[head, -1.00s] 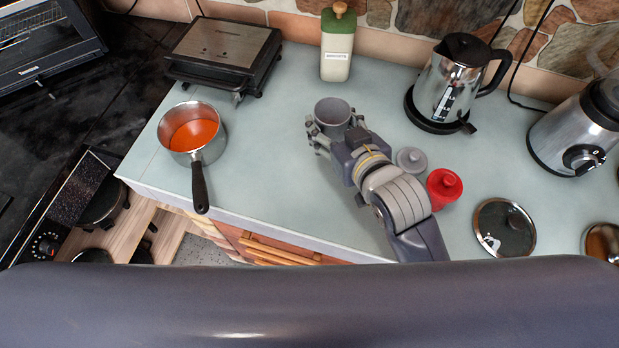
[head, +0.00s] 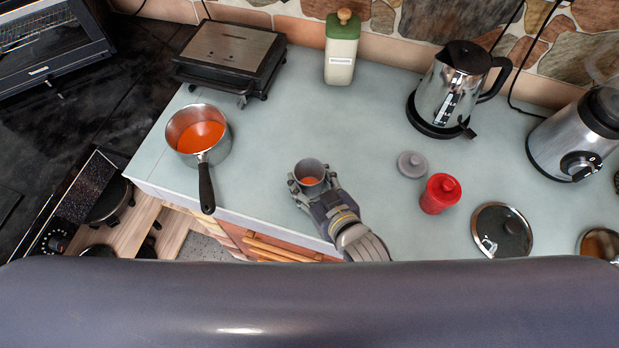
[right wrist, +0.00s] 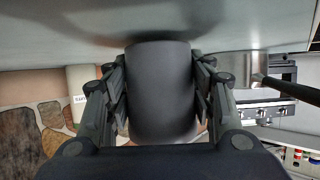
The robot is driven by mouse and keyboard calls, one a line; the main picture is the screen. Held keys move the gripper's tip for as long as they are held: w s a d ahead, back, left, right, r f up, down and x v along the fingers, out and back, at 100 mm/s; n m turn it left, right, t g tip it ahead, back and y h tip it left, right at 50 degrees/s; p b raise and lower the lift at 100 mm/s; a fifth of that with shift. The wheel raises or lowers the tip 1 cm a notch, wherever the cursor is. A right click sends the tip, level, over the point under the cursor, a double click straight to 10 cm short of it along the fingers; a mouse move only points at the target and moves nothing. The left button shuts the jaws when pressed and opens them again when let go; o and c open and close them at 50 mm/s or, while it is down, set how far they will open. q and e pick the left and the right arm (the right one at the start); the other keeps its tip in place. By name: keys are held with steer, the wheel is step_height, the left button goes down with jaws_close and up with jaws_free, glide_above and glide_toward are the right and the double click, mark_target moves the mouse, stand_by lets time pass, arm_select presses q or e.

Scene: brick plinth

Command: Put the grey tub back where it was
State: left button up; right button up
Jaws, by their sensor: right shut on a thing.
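The grey tub (head: 309,166) is open at the top, with something orange inside. It is over the pale counter near its front edge, to the right of the saucepan. My right gripper (head: 311,183) is shut around the tub's sides. In the right wrist view the tub (right wrist: 161,92) fills the space between the two fingers (right wrist: 161,100). Its base is close to the counter, and I cannot tell whether it touches. A round grey lid (head: 411,164) lies on the counter to the right. My left gripper is not in view.
A saucepan (head: 222,147) of orange liquid stands left, its handle towards the front edge. A kettle (head: 450,88), a bottle (head: 341,50) and a grill (head: 230,55) stand behind. The counter's middle is clear.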

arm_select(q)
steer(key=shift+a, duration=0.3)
arm_select(e)
steer(key=shift+f, duration=0.2)
steer(key=shift+f, duration=0.15)
steer(key=o, duration=1.2)
steer(key=shift+s, duration=0.15)
steer(key=b+v, duration=0.2)
steer(key=v, duration=0.8)
steer(key=shift+d, duration=0.1)
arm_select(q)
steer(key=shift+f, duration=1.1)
arm_select(e)
steer(key=shift+s+d+r, duration=0.35)
steer(key=shift+s+r, duration=0.2)
steer(key=shift+s, duration=0.1)
